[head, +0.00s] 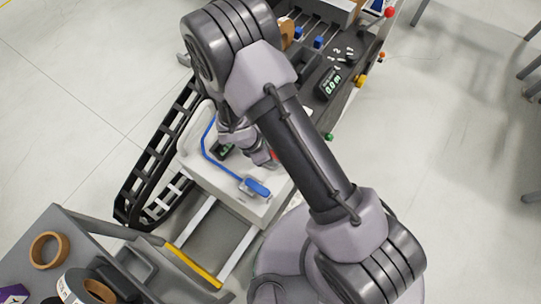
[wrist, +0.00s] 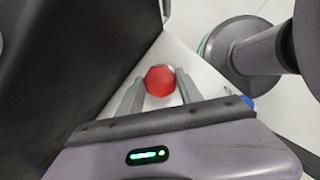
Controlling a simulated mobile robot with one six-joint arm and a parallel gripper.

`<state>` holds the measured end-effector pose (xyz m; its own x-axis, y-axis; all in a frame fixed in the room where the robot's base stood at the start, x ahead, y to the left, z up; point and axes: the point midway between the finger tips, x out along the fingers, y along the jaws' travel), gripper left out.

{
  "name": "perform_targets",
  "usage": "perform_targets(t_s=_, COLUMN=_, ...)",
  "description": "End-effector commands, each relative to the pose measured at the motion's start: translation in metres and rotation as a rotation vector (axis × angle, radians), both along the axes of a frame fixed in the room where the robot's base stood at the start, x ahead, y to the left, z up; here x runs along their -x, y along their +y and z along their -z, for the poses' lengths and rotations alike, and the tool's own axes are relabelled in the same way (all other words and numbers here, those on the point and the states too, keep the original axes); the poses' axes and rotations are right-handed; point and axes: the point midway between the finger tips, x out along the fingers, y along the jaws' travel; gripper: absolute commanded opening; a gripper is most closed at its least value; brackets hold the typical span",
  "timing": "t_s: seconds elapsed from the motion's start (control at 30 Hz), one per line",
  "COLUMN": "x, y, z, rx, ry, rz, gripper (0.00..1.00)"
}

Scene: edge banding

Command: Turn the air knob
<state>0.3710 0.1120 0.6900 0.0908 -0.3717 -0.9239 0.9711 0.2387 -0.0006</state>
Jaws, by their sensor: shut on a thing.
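A red round knob (wrist: 159,80), which I take to be the air knob, sits between the two fingertips of my gripper (wrist: 161,90) in the wrist view. The fingers are closed on its sides. Only its red top shows clearly; its base is hidden by the fingers. My arm hides most of the knob there.
A blue handle (head: 257,187) with a blue hose lies on the housing, near my gripper. A black panel with a green display (head: 330,84) is further back. A grey cart with tape rolls (head: 49,250) stands at lower left. Open floor lies to the right.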

Motion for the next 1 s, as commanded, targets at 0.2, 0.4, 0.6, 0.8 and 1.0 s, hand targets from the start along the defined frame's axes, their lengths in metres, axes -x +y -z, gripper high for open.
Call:
perform_targets(t_s=0.2, x=0.0005, y=0.0005, z=0.0035, rx=-0.001, ry=-0.002, rz=-0.126, gripper=0.02)
perform_targets(t_s=0.4, x=0.0009, y=0.0002, z=0.002, rx=-0.002, ry=-0.002, rz=-0.197, gripper=0.02)
perform_targets(t_s=0.6, x=0.0012, y=-0.0001, z=0.0005, rx=-0.001, ry=-0.001, rz=-0.228, gripper=0.02)
perform_targets(t_s=0.8, x=0.0013, y=-0.0001, z=-0.0001, rx=-0.001, ry=-0.001, rz=-0.233, gripper=0.02)
perform_targets(t_s=1.0, x=0.0012, y=-0.0001, z=-0.0001, rx=0.0, ry=0.0, rz=-0.232, gripper=0.02)
